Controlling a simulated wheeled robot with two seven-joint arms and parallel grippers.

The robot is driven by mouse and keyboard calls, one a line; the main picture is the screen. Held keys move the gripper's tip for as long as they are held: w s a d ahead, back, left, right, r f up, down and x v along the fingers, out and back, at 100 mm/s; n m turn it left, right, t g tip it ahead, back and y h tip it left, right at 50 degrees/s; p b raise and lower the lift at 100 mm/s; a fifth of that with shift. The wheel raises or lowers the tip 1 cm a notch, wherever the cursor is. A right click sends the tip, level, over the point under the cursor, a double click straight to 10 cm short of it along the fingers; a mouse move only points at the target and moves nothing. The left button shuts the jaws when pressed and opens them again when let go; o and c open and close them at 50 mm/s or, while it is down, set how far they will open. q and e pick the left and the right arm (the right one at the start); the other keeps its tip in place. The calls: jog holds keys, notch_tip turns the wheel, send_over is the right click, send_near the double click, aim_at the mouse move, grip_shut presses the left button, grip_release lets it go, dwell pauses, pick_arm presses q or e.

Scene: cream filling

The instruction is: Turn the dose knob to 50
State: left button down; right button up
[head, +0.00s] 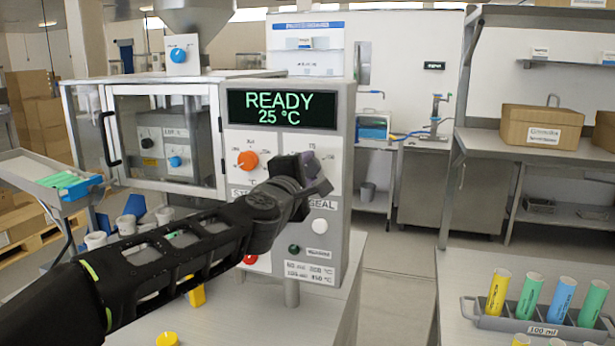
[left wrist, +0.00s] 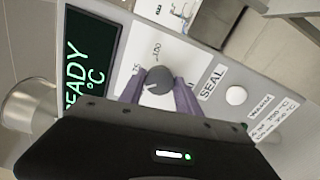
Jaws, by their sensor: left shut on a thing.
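My left gripper (head: 306,172) reaches in from the left to the front panel of the machine (head: 345,215). In the left wrist view its two purple fingers (left wrist: 158,92) are shut on a round grey knob (left wrist: 157,80), one on each side. Printed scale marks lie around this knob; one seems to read 100 and another 75. The knob's pointer is too small to read surely. In the head view the gripper hides the knob. The display (head: 282,109) reads READY 25 °C. My right gripper is not in view.
An orange knob (head: 247,160) sits left of my gripper, and a white button (head: 320,227) below it. A blue knob (head: 178,55) is on the hopper unit. A rack (head: 500,322) of coloured tubes stands at right. Floor between machine and right table is clear.

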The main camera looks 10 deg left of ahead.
pick_arm(q)
jog(key=n+b, duration=0.1)
jog(key=n, duration=0.3)
dwell(0.4)
jog(key=c, duration=0.9)
grip_release()
jog(key=shift+o, duration=0.2)
jog(key=shift+s, duration=0.15)
jog(key=s, duration=0.7)
jog(key=shift+s+a+b, duration=0.25)
jog(key=shift+a+b, duration=0.05)
jog(key=shift+b, duration=0.05)
